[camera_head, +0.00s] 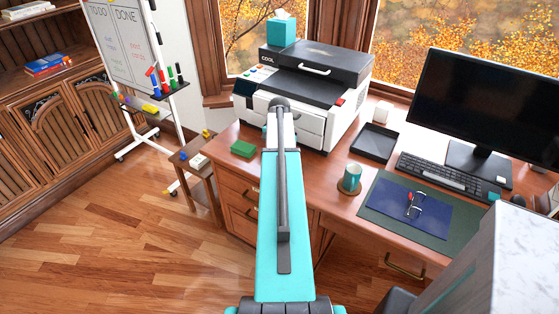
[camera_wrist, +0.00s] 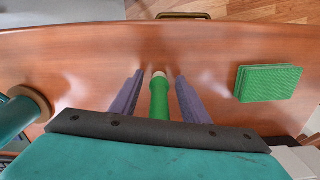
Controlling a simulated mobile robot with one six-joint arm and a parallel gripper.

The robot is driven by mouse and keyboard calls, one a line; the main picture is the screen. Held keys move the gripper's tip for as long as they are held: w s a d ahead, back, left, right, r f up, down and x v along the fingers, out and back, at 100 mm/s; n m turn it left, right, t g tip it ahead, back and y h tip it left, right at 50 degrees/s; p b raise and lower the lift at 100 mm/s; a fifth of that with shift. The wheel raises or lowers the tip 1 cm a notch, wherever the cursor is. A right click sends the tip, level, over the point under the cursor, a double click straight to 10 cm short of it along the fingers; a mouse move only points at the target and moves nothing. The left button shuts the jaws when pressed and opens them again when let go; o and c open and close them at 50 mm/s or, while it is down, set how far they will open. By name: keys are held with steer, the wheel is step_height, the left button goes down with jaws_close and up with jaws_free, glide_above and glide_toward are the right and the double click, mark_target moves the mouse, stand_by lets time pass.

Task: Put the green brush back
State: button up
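The green brush (camera_wrist: 160,97) shows in the wrist view as a green rod with a pale end. It lies over the wooden desk, between the two fingers of my gripper (camera_wrist: 159,82). The fingers stand apart, with a narrow gap on each side of the brush. Whether it rests on the desk is hard to tell, and its near end is hidden behind my wrist. In the head view my arm hides both brush and fingers. A whiteboard (camera_head: 118,40) stands at the left, with several markers and a yellow block on its ledges.
A green block (camera_wrist: 268,83) lies right of my gripper in the wrist view. A teal mug (camera_head: 350,178) stands on the other side. The printer (camera_head: 325,80), black tray (camera_head: 374,143), keyboard (camera_head: 440,172) and monitor (camera_head: 490,105) fill the desk's back. A small stool (camera_head: 198,165) stands beside the desk.

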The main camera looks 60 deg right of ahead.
steer(key=shift+r, duration=0.1)
steer(key=shift+r+b, duration=1.25)
steer(key=shift+r, duration=4.85)
